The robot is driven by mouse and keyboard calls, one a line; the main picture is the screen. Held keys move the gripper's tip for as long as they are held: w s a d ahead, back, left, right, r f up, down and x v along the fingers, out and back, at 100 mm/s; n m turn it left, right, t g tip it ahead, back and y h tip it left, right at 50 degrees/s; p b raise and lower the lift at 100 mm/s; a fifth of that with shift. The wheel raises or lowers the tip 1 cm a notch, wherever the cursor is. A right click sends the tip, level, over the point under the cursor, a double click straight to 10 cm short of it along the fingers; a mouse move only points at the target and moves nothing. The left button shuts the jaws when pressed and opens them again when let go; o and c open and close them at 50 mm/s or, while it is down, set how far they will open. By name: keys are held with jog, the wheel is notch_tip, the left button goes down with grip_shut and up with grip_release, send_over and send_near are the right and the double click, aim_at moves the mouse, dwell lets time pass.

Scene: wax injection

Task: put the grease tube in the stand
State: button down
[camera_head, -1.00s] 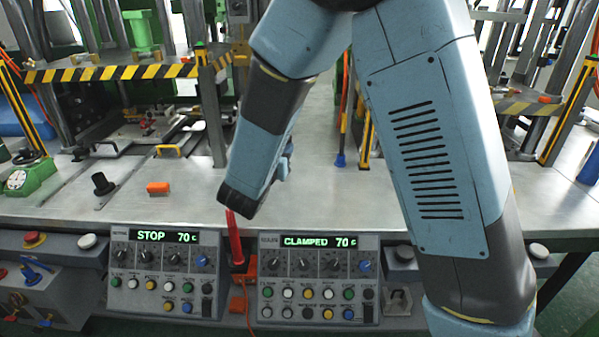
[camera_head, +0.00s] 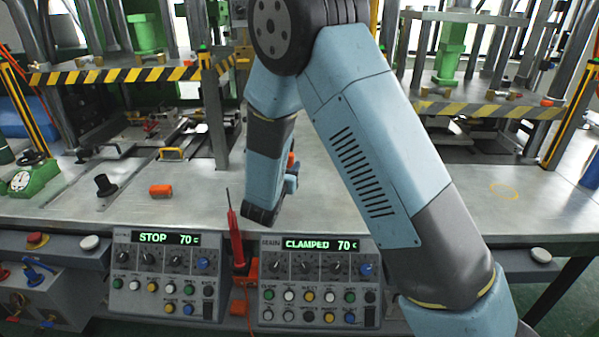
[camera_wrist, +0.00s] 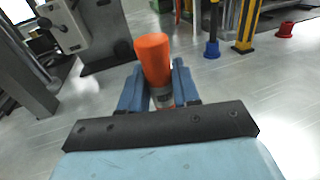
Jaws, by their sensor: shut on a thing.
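The grease tube has an orange cap and a greyish body, and it stands out between my fingers in the wrist view (camera_wrist: 153,58). My gripper (camera_wrist: 158,85) is shut on it, with one blue finger on each side. In the head view my gripper (camera_head: 291,180) is above the metal table, right of the red probe, and only a bit of the orange cap (camera_head: 291,160) shows beside it. The tube's lower part is hidden by the gripper. I cannot tell for sure which thing is the stand.
A red probe (camera_head: 236,240) stands upright between two control panels. Striped presses stand behind.

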jog(key=shift+f, duration=0.6)
jog(key=c, duration=0.8)
grip_release()
jog(key=shift+f, duration=0.1)
